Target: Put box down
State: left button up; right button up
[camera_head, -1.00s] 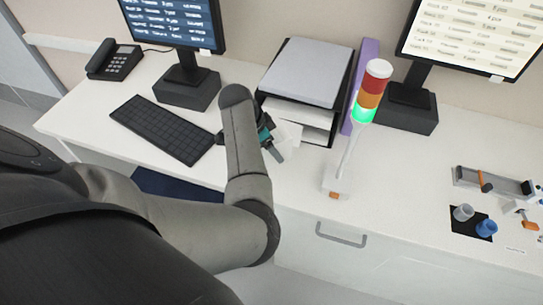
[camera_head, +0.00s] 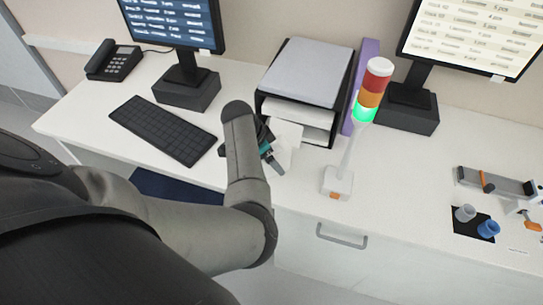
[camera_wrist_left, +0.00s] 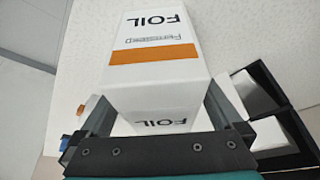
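A white box (camera_wrist_left: 155,85) with an orange band and the word FOIL fills the middle of the left wrist view. It sits between the two fingers of my left gripper (camera_wrist_left: 160,110), which appear closed against its sides. In the head view my left gripper (camera_head: 268,150) is over the desk in front of the paper tray, mostly hidden behind my arm. A white patch beside it, likely part of the box (camera_head: 287,140), shows there. I cannot tell whether the box touches the desk. My right gripper is not in view.
A black paper tray (camera_head: 262,102) stands just behind. A signal light tower (camera_head: 338,182) with green lit stands to the right, a keyboard (camera_head: 163,130) to the left. Small cups (camera_head: 487,229) and a fixture (camera_head: 497,185) lie far right. Desk between tower and cups is clear.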

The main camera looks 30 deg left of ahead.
pick_arm(q)
jog(key=shift+r, duration=0.4)
jog(key=p+v, duration=0.2)
jog(key=v, duration=0.9)
jog(key=shift+s+a+r, duration=0.1)
jog(key=shift+r, duration=0.2)
